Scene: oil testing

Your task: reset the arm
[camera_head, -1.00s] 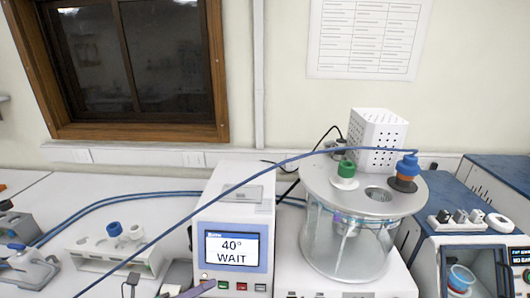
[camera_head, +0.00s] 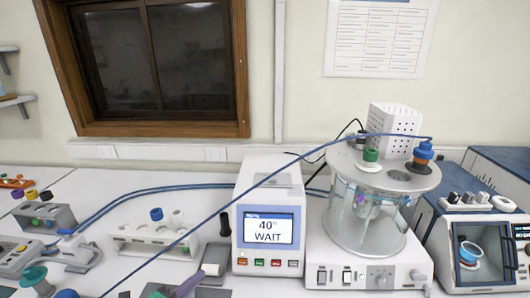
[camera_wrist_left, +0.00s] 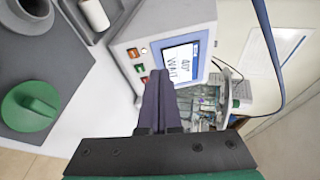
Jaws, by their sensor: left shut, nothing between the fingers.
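My left gripper (camera_wrist_left: 158,85) is shut and empty in the left wrist view, its two dark purple fingers together. They point toward the white control box (camera_wrist_left: 165,40), whose screen reads 40° WAIT. I cannot tell the exact gap to the box. My right gripper is in neither view.
A glass bath (camera_head: 365,220) with green and blue stoppers stands right of the box. A white rack (camera_head: 150,240) and a grey rack (camera_head: 45,217) stand at left. A blue cable crosses the scene. A green-lidded item (camera_wrist_left: 30,107) lies on a dark mat (camera_wrist_left: 85,55).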

